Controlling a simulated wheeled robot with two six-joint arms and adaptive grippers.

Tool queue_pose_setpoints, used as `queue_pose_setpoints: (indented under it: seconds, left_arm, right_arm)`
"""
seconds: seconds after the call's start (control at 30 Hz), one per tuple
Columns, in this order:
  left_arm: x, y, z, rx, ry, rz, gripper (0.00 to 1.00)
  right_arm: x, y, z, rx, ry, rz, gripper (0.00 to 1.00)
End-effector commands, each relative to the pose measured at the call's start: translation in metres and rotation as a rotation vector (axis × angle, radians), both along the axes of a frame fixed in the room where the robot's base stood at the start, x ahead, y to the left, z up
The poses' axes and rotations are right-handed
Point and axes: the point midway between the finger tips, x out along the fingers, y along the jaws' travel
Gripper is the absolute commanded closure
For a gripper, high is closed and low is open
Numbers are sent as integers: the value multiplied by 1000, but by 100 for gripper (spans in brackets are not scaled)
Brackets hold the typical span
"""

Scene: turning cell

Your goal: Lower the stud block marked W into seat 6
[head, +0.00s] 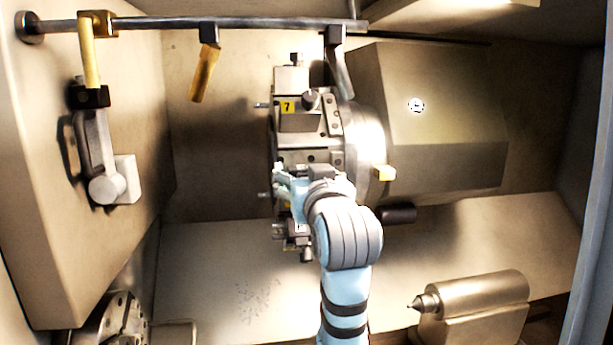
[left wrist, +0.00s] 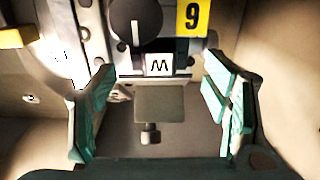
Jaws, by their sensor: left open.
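The stud block (left wrist: 160,103) shows in the left wrist view as a grey block with a short stem. A white label (left wrist: 158,65) beside it reads as an upside-down W. A yellow plate (left wrist: 192,17) reads 9 there, which is 6 inverted. The block lies at the turret seat by this plate; I cannot tell how deep it sits. My left gripper (head: 283,180) is at the turret face in the head view. Its teal-padded fingers are open on both sides of the block, with visible gaps. The arm hides most of this seat in the head view.
The turret (head: 365,140) carries a yellow plate 7 (head: 288,107) at another seat above my gripper. A rail (head: 240,24) with hanging nozzles crosses the top. A chuck (head: 118,325) is at lower left, and a pointed tailstock (head: 480,300) at lower right.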

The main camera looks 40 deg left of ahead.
Motion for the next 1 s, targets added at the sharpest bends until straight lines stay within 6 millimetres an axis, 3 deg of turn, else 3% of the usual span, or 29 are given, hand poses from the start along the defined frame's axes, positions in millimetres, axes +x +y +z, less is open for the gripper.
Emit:
queue_pose_setpoints:
  seconds: [0.17,0.5,0.6,1.0]
  left_arm:
    - [1,0,4,-3,2,0,30]
    - [-1,-1,82,0,-2,-1,30]
    - [0,-1,96,-1,-1,-1,30]
    - [0,-1,100,1,-1,0,30]
  right_arm:
    - [0,-1,0,-1,0,0,100]
    - [0,0,0,0,0,0,100]
    - [0,0,0,0,0,0,100]
    - [0,0,0,0,0,0,100]
